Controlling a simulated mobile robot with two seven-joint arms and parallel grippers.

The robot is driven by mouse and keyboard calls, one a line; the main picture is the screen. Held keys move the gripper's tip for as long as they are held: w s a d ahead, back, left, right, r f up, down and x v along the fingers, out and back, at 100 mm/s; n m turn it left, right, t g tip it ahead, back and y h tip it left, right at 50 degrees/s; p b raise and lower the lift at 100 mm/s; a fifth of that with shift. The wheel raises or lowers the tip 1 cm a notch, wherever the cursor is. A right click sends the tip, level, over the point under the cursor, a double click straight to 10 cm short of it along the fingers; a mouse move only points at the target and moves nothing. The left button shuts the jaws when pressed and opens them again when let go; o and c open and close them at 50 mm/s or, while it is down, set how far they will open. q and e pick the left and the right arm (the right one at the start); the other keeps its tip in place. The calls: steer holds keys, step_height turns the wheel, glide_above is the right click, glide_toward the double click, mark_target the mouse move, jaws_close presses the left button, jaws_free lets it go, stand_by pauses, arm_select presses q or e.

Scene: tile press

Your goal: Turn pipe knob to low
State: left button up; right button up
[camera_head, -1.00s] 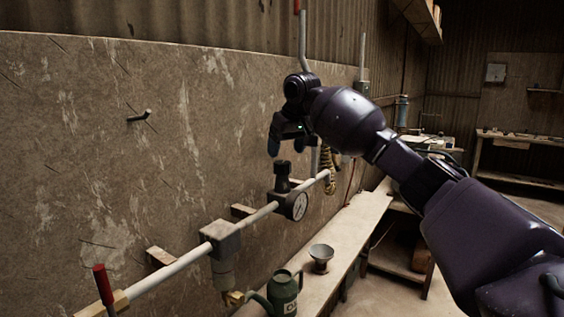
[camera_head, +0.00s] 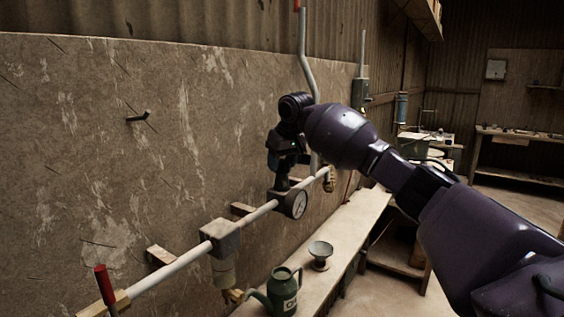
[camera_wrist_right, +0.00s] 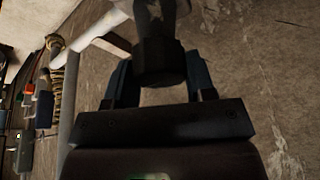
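The pipe (camera_head: 180,263) runs along the wall and carries a dark regulator with a round white gauge (camera_head: 297,204). The black pipe knob stands on top of the regulator; in the head view my gripper mostly covers it. In the right wrist view the knob (camera_wrist_right: 160,62) lies between my two fingers. My right gripper (camera_head: 284,172) points down over the knob. In the right wrist view its fingers (camera_wrist_right: 160,88) stand apart on either side of the knob, with a gap visible below it; firm contact does not show. My left gripper is not in view.
A grey block with a filter bowl (camera_head: 222,240) and a red-handled lever (camera_head: 105,285) sit on the pipe to the left. A green oil can (camera_head: 284,292) and a funnel (camera_head: 320,254) stand on the bench (camera_head: 352,222) below. A peg (camera_head: 139,116) sticks out of the wall.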

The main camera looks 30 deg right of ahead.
steer(key=shift+c, duration=1.3)
steer(key=shift+n, duration=0.3)
steer(key=n+y, duration=0.1)
steer(key=n, duration=0.2)
steer(key=shift+y, duration=0.3)
steer(key=n+y, duration=0.1)
steer(key=n, duration=0.3)
steer(key=shift+g, duration=0.4)
steer(key=n+g+y, duration=0.1)
steer(key=n, duration=0.3)
steer(key=shift+n, duration=0.3)
steer(key=shift+n+g+y, duration=0.4)
steer(key=shift+n+g, duration=0.4)
steer(key=shift+n, duration=1)
steer(key=shift+r, duration=0.1)
